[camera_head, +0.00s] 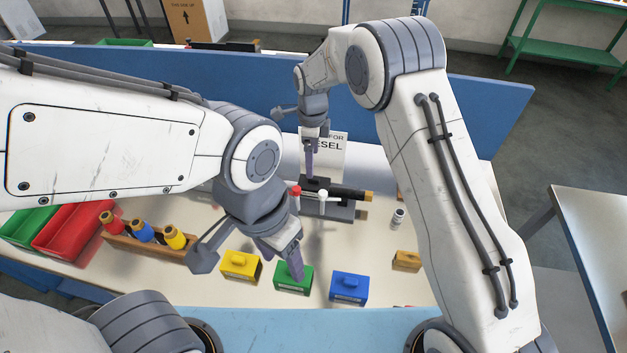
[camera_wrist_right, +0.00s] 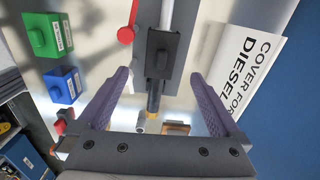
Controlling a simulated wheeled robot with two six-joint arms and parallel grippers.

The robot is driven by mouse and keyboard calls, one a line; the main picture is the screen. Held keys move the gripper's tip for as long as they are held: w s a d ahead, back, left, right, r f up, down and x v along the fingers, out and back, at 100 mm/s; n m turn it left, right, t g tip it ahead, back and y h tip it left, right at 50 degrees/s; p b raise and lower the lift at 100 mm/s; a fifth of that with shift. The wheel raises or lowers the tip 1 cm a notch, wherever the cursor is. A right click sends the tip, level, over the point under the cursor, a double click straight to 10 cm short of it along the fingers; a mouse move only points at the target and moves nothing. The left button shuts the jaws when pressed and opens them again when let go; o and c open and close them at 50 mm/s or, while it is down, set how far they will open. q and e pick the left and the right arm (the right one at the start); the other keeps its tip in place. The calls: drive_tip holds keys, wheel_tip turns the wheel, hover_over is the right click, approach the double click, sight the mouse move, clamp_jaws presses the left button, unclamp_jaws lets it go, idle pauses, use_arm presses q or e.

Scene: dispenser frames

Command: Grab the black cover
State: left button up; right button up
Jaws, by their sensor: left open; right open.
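The black cover (camera_head: 315,184), a dark block with a raised middle, sits on the grey fixture near the table's middle. In the right wrist view the black cover (camera_wrist_right: 162,52) lies ahead, between the lines of my two purple fingers. My right gripper (camera_wrist_right: 163,78) is open and empty, with its fingertips apart on either side. In the head view my right gripper (camera_head: 310,160) hangs over the fixture, just behind the cover. My left gripper (camera_head: 294,262) is open and empty above the green box (camera_head: 294,279), partly hiding it.
A black cylinder with a brass end (camera_head: 350,193) and a red-tipped rod (camera_head: 296,191) adjoin the cover. A white sign (camera_head: 325,158) stands behind. Yellow (camera_head: 240,266) and blue (camera_head: 348,288) boxes stand in front. A wooden rack (camera_head: 150,245) holds several bottles at left.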

sight(314, 177)
drive_tip(key=shift+w+d+f+m, duration=0.1)
drive_tip(key=shift+w+f+m, duration=0.1)
drive_tip(key=shift+f+m, duration=0.15)
wheel_tip(314, 177, down, 5)
drive_tip(key=shift+r+p, duration=0.2)
drive_tip(key=shift+p, duration=0.8)
wheel_tip(314, 177, down, 4)
drive_tip(key=p, duration=0.3)
drive_tip(key=shift+s+d+f, duration=0.1)
drive_tip(key=shift+s+f, duration=0.05)
drive_tip(key=shift+f+p, duration=0.3)
drive_tip(key=shift+f, duration=0.4)
drive_tip(key=shift+r, duration=0.1)
drive_tip(key=c, duration=1.4)
